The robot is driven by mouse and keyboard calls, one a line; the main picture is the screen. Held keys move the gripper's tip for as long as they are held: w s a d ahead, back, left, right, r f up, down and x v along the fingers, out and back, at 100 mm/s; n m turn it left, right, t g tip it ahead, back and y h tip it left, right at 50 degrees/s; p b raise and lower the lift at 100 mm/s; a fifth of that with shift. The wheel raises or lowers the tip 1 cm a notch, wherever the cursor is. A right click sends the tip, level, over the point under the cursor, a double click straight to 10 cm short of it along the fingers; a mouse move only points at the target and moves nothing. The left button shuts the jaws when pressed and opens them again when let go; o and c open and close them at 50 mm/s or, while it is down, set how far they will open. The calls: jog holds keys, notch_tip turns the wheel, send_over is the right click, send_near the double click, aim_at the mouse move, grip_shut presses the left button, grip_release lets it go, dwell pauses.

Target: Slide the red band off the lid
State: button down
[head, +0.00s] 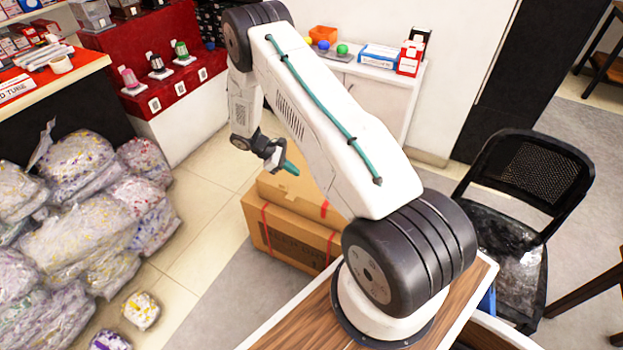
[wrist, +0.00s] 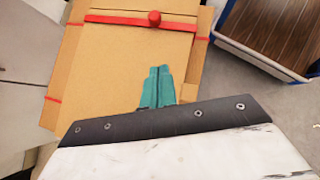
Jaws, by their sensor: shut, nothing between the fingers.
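The red band (wrist: 120,20) lies straight across the cardboard lid (wrist: 110,68) near the top of the wrist view. A small red knob (wrist: 154,18) sits on the band. My gripper (wrist: 158,70) has teal fingers pressed together, with nothing between them. The fingertips point toward the knob, apart from it in the picture; their height above the lid is hard to judge. In the head view, my gripper (head: 291,168) is over the cardboard boxes, and my arm hides part of them.
A lower cardboard box (head: 285,242) with red straps supports the lidded one. Filled plastic bags (head: 80,220) are piled at left. A black chair (head: 520,210) stands at right. A white cabinet (head: 375,95) is behind. Tiled floor between bags and boxes is clear.

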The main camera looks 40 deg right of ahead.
aim_at(313, 191)
jog(key=x, duration=1)
jog(key=shift+s+r, duration=0.1)
jog(key=shift+s+d+r, duration=0.15)
jog(key=shift+s+d, duration=0.65)
jog(key=shift+s, duration=0.05)
jog(key=shift+s+d, duration=0.35)
jog(key=shift+s, duration=0.1)
